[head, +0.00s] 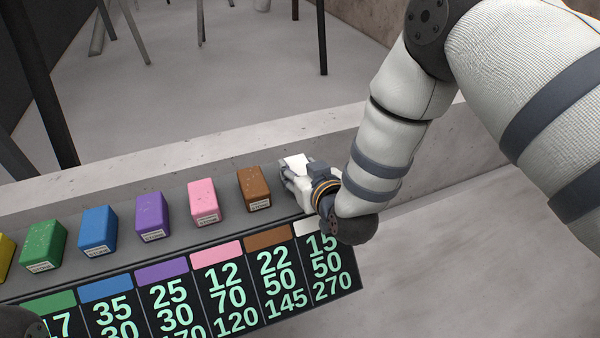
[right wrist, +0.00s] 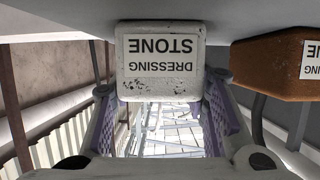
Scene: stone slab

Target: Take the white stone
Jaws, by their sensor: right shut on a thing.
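The white stone (head: 297,162) is at the right end of a row of coloured stones on the slab (head: 160,180), partly hidden by my right gripper (head: 300,182). In the right wrist view the white stone (right wrist: 160,62) shows a label reading "DRESSING STONE", upside down. The fingers of my right gripper (right wrist: 160,86) are on its two sides, shut on it. I cannot tell whether the stone is clear of the slab. My left gripper is not in view.
The brown stone (head: 253,189) is just left of the white one, also in the right wrist view (right wrist: 275,65). Pink (head: 203,200), purple (head: 152,216), blue (head: 98,231) and green (head: 44,246) stones follow leftward. A number board (head: 190,285) runs along the front.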

